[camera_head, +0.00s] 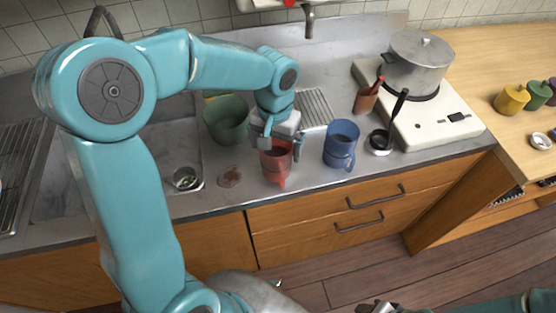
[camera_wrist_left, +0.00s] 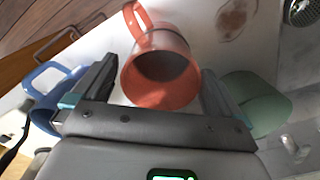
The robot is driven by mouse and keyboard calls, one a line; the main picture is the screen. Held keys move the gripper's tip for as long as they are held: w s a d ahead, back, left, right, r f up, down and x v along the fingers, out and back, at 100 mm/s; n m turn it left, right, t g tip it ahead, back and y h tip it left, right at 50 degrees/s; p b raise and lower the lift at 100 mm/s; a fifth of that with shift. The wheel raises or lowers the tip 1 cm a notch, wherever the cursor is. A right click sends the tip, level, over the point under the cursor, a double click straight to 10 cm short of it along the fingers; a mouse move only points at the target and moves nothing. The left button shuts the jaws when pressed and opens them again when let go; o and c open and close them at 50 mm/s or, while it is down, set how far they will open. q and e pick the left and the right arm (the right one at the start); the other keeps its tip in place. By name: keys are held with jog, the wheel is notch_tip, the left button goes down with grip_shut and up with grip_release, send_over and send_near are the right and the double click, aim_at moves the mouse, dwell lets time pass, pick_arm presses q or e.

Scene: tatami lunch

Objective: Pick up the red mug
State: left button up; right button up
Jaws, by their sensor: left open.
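The red mug (camera_head: 275,165) stands on the grey counter near its front edge, its handle toward the front. My left gripper (camera_head: 279,145) is above the mug, pointing down, with its fingers open on either side of the rim. In the left wrist view the mug (camera_wrist_left: 160,72) shows its open mouth between the two fingers of my left gripper (camera_wrist_left: 152,95). I cannot tell whether a finger touches it. The gripper hides part of the mug's top in the head view. My right gripper (camera_head: 378,307) shows only partly at the bottom edge.
A blue mug (camera_head: 341,146) stands close on the right and a green container (camera_head: 227,120) on the left. A reddish-brown stain (camera_head: 230,176) lies near the sink (camera_head: 150,150). A hot plate (camera_head: 440,125) with a pot (camera_head: 418,62) is at the right.

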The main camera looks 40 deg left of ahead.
aim_at(277, 155)
pick_arm(q)
notch_tip(277, 155, down, 4)
jog(key=shift+a+f, duration=0.1)
jog(key=shift+f, duration=0.05)
jog(key=shift+w+f, duration=0.2)
jog(key=shift+f, duration=0.05)
jog(key=shift+s+r, duration=0.2)
jog(key=shift+s, duration=0.05)
jog(key=shift+c, duration=0.3)
jog(key=shift+s, duration=0.1)
jog(key=c, duration=0.8)
jog(key=shift+w, duration=0.2)
jog(key=shift+c, duration=0.2)
pick_arm(e)
jog(key=shift+s+d+r, duration=0.15)
jog(key=shift+s+r, duration=0.15)
jog(key=shift+s, duration=0.05)
